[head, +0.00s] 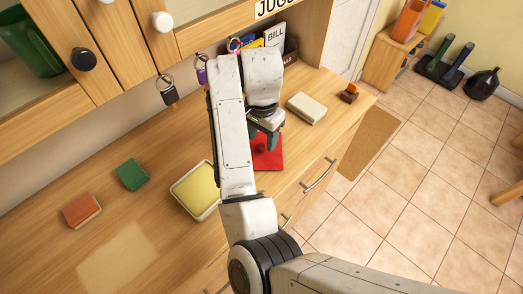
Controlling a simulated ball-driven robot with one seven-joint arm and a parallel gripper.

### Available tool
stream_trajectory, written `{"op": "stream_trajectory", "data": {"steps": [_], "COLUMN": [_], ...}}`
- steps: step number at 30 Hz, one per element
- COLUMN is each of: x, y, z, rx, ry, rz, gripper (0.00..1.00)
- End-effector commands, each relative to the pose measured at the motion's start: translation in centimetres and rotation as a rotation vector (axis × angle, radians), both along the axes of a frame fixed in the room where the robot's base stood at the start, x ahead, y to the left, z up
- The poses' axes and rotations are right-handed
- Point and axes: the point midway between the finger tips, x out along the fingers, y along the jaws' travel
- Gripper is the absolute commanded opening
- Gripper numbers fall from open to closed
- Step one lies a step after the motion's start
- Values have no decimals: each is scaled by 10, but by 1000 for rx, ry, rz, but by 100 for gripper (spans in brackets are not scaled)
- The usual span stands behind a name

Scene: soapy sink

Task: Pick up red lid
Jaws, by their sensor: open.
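The red lid (269,163) is a flat red square with a small raised knob. It lies on the wooden counter near its front edge, to the right of the yellow-filled tray. My gripper (262,139) points down over the back part of the lid, its dark greenish fingers apart on either side of the knob area. The gripper is open and holds nothing that I can see. My arm hides the left part of the lid, and I cannot tell whether the fingers touch it.
A pale-rimmed tray (184,211) with yellow contents sits left of my arm. A green block (132,174) and an orange block (81,210) lie farther left. A cream block (307,108) and a small brown object (349,93) are to the right. Keys (168,94) hang behind.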

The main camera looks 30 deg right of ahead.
Motion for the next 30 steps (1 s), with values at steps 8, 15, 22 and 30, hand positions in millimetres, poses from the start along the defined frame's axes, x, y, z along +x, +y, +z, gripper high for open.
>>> {"op": "stream_trajectory", "data": {"steps": [8,15,22,30], "x": [0,0,0,0], "y": [1,1,1,1], "z": [-28,-28,-28,-28], "rx": [1,1,1,1], "ry": [0,0,0,0], "rz": [1,1,1,1], "gripper": [54,46,24,0]}}
